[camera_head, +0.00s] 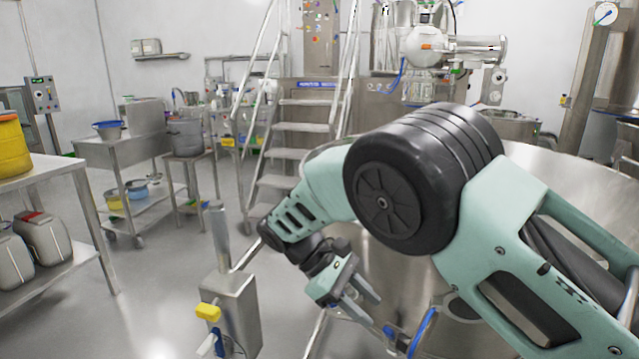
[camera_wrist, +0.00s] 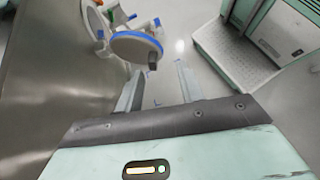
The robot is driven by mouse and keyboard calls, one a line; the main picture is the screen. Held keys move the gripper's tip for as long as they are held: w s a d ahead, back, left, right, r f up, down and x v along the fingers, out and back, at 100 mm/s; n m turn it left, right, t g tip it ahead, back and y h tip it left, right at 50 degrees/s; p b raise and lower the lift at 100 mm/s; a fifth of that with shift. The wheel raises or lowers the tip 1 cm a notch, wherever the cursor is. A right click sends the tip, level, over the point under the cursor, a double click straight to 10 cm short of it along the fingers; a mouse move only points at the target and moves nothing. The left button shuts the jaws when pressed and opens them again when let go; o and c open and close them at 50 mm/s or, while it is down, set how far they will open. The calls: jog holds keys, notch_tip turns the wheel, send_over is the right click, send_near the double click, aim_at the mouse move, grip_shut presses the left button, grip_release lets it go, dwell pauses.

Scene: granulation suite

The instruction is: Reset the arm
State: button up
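My arm reaches in from the right of the head view, bent at a large black joint, with its lower part hanging down toward the picture's middle. My gripper (camera_head: 368,305) points down and to the right beside a large steel vessel (camera_head: 560,170). In the wrist view my gripper (camera_wrist: 158,84) has its two fingers apart with nothing between them. A round blue-edged metal fitting (camera_wrist: 135,46) lies just beyond the fingertips in that view. Whether it touches them I cannot tell.
Steel stairs (camera_head: 300,130) rise behind. A cart (camera_head: 125,150) and a shelf with canisters (camera_head: 42,240) stand at the left. The floor (camera_head: 160,290) between is clear.

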jog(key=s+d+r+m+t+y+p, duration=0.1)
jog(key=s+d+r+y+p, duration=0.1)
jog(key=s+r, duration=0.3)
jog(key=s+d+r+m+t+y+p, duration=0.1)
jog(key=s+d+r+m+y+p, duration=0.1)
jog(key=s, duration=1)
jog(key=s+d+r+m+t+y+p, duration=0.1)
jog(key=s+d+r+y+p, duration=0.1)
jog(key=s+r+y, duration=0.4)
notch_tip(320, 180, up, 3)
jog(key=shift+s+f+m+t+p, duration=0.1)
jog(key=shift+s+m+t+p, duration=0.25)
jog(key=shift+s+p, duration=0.6)
